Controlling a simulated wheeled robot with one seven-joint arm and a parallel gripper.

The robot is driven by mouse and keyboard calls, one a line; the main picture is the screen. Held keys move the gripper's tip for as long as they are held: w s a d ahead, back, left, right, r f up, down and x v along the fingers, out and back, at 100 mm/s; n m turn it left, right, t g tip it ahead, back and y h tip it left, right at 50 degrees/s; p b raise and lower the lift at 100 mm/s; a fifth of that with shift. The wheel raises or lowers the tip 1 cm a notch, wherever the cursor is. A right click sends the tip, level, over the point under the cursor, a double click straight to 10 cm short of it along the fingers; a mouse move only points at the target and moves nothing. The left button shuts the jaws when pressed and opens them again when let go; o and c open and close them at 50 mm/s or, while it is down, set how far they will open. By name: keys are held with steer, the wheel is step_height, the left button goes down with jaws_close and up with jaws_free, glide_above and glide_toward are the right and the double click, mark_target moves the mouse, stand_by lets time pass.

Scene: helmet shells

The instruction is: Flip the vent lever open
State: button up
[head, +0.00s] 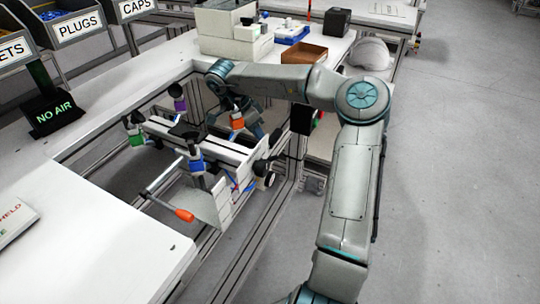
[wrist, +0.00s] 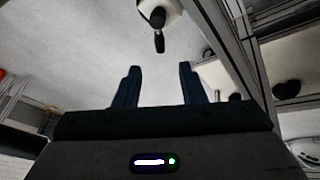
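In the wrist view, a small black lever-like handle (wrist: 159,38) hangs from a pale rounded part at the top edge. It looks like the vent lever, but I cannot tell its setting. My gripper (wrist: 159,85) has its two dark blue fingers well apart with nothing between them. The handle lies beyond the fingertips, apart from them. In the head view my wrist reaches down over the far end of the metal fixture (head: 222,150), and my fingers are not clear there.
A black sign (head: 55,115) reads "NO AIR" in green. Colored clamp posts with black knobs stand around the fixture in the open bench frame. Floor on the right is clear.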

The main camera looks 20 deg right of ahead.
mark_target(270, 159)
steer(key=b+x, duration=0.1)
steer(key=x, duration=0.7)
steer(key=shift+c, duration=0.4)
